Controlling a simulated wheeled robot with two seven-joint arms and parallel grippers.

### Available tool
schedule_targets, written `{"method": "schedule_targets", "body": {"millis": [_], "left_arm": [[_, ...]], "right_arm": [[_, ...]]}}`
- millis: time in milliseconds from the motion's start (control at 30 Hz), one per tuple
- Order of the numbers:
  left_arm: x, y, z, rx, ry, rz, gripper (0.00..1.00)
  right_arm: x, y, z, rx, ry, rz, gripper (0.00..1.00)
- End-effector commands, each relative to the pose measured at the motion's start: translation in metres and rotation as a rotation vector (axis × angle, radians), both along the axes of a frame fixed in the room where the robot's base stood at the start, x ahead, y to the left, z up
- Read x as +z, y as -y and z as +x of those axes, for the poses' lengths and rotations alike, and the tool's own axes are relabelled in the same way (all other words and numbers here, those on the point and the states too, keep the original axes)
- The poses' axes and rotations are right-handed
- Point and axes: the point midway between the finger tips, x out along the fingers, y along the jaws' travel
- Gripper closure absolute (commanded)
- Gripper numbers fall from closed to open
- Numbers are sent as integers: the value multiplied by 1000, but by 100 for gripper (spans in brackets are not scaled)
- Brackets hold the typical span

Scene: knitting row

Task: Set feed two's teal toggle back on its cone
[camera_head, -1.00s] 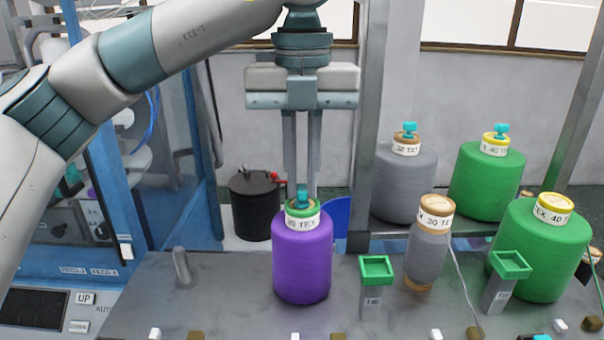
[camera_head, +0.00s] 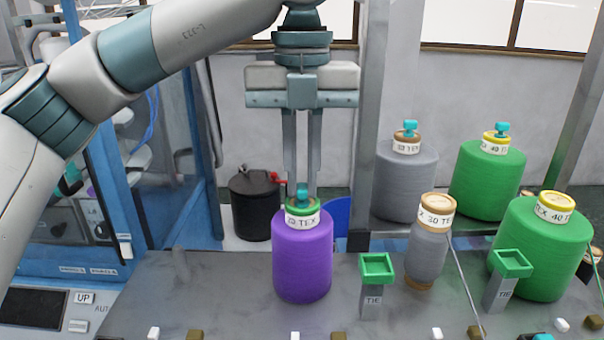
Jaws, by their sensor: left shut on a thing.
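A purple cone (camera_head: 302,262) with a green top ring and a white label stands upright on the grey table. A teal toggle (camera_head: 302,191) is at its top centre. My left gripper (camera_head: 302,198) points straight down over this cone, its two long fingers close on either side of the toggle and shut on it. The fingertips are at the cone's top; whether the toggle is seated in the cone is too small to tell. No marking that I can read says which cone belongs to feed two. My right gripper is out of view.
A slim grey cone (camera_head: 428,255) and a green cone (camera_head: 545,252) stand at the right without visible toggles. Behind, a grey cone (camera_head: 402,185) and a green cone (camera_head: 484,185) carry teal toggles. Green-topped posts (camera_head: 376,268) (camera_head: 511,264) stand in front. The table left of the purple cone is mostly clear.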

Motion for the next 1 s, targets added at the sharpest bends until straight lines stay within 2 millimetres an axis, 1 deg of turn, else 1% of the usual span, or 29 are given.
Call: {"method": "schedule_targets", "body": {"millis": [300,900,933,1000], "left_arm": [[-5,0,0,-1,-4,3,100],[-6,0,-1,-3,-6,5,100],[-6,0,-1,-3,-6,5,82],[-6,0,-1,-3,-5,5,67]], "right_arm": [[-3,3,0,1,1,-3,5],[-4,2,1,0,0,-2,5],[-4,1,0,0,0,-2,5],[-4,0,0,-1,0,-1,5]]}}
